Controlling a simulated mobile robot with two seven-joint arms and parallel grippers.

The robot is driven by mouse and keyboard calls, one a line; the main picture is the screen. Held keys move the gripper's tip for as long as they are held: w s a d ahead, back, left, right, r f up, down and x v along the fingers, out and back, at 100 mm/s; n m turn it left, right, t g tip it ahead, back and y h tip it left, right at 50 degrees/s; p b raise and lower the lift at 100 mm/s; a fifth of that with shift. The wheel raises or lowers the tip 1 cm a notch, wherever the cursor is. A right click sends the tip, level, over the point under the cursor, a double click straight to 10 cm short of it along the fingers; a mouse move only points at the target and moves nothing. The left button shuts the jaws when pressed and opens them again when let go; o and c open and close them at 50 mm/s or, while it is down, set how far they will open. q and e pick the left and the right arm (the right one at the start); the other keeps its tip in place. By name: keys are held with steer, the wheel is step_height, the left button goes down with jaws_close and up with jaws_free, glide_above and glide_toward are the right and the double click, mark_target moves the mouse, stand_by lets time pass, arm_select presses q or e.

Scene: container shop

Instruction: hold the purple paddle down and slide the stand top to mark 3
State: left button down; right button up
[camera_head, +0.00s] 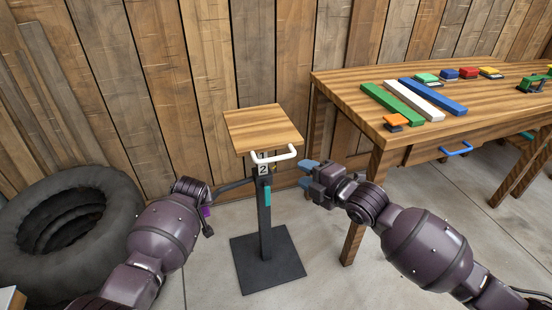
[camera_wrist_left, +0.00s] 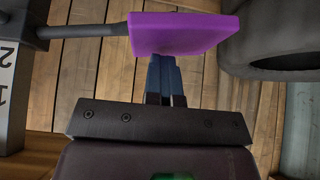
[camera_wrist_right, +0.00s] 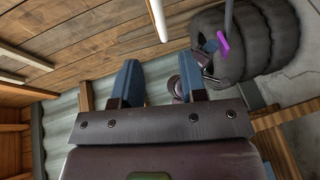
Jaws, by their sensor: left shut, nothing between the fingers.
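The stand has a square wooden top (camera_head: 263,128) with a white handle (camera_head: 275,157) at its front edge. A plate on the post shows the number 2 (camera_head: 263,170). A dark lever runs left from the post to the purple paddle (camera_head: 206,212), which shows large in the left wrist view (camera_wrist_left: 185,34). My left gripper (camera_wrist_left: 163,75) is shut and empty at the paddle. The paddle covers its fingertips there, and I cannot tell whether they touch. My right gripper (camera_head: 310,176) is open and empty, right of the post and just below the handle.
A wooden workbench (camera_head: 460,90) with coloured strips and blocks stands at the right. Stacked tyres (camera_head: 65,225) lie at the left. The stand's dark base plate (camera_head: 268,264) rests on the concrete floor. A plank wall is close behind the stand.

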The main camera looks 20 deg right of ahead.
mark_target(278, 160)
steer(key=x, duration=1.1)
steer(key=shift+w+a+f, duration=0.15)
steer(key=shift+w, duration=0.15)
jaws_close()
